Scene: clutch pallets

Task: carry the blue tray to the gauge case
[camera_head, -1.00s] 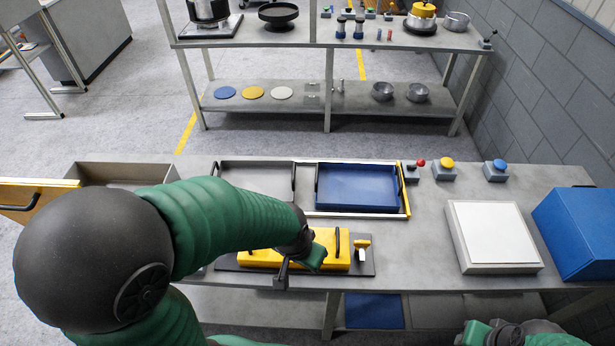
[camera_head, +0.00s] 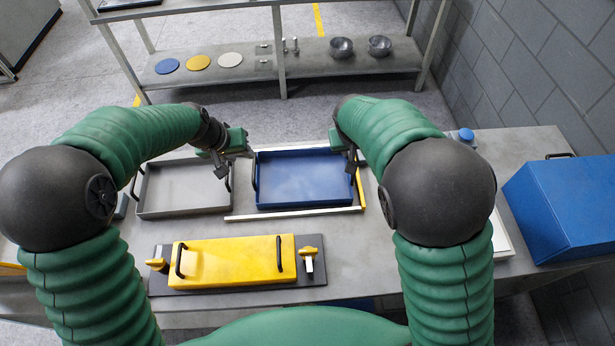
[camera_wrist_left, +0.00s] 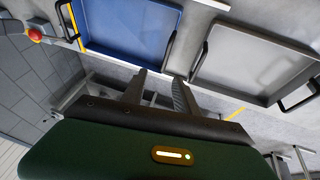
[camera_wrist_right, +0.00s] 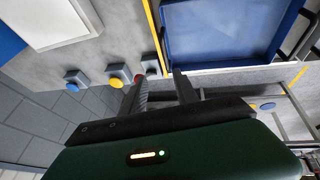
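The blue tray (camera_head: 305,180) lies flat inside a pale, yellow-ended frame on the bench, with black handles at its left and right ends. My left gripper (camera_head: 228,168) is open and empty at its left end, near the left handle; the left wrist view shows its spread fingers (camera_wrist_left: 160,78) just short of the tray. My right gripper (camera_head: 350,162) is at the tray's right end; the right wrist view shows its fingers (camera_wrist_right: 160,76) apart and empty beside the tray (camera_wrist_right: 220,35). I cannot tell which object is the gauge case; a blue box (camera_head: 565,210) stands at the right.
A grey tray (camera_head: 185,187) sits left of the blue tray. A yellow handled block (camera_head: 232,262) on a dark plate lies in front. A white-topped box (camera_wrist_right: 50,20) and push buttons (camera_wrist_right: 118,77) are to the right. A shelf (camera_head: 240,70) stands behind.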

